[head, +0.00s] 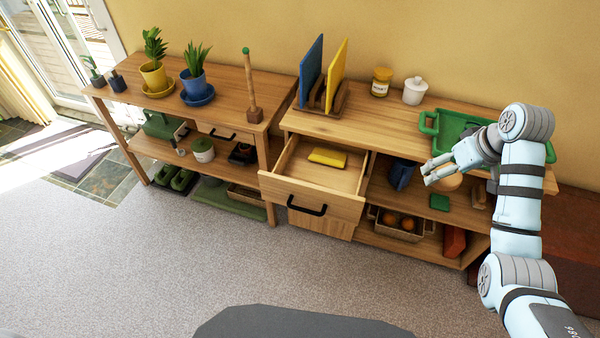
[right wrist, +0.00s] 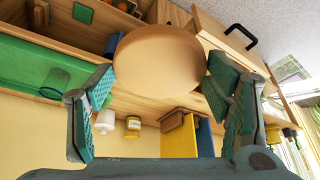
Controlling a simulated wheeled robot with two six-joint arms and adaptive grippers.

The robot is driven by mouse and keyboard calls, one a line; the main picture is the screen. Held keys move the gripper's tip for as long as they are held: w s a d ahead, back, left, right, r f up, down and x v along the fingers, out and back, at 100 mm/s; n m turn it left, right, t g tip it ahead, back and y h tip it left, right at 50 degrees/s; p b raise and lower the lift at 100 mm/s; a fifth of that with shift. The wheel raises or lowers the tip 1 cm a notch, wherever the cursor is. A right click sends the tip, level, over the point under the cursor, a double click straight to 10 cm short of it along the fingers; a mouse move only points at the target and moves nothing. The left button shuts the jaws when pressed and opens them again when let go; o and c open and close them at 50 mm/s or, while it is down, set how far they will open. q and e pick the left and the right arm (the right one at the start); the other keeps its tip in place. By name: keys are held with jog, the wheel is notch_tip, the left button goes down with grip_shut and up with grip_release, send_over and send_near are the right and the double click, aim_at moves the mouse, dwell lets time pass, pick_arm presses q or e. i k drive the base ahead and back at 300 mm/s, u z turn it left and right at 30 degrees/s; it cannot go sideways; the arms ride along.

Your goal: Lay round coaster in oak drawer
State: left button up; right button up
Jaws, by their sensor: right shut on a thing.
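The oak drawer (head: 289,164) is pulled open under the cabinet top, with a black handle (head: 307,208) on its front. A yellow block (head: 327,157) lies inside it towards the back, with bare floor around it. My right gripper (head: 430,175) is shut on the round coaster (right wrist: 160,68), a light brown disc held between both finger pads in the right wrist view. In the head view the coaster (head: 450,183) shows partly behind the fingers, in front of the cabinet's right side and to the right of the drawer. My left gripper is not in view.
A green tray (head: 430,127) stands on the cabinet top near my right arm. A jar (head: 381,82), a white pot (head: 414,91) and a rack with blue and yellow boards (head: 338,75) stand behind. Baskets and small items fill the lower shelves.

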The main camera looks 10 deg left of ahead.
aim_at(320, 182)
jog(key=u, duration=0.9)
jog(key=i, duration=0.45)
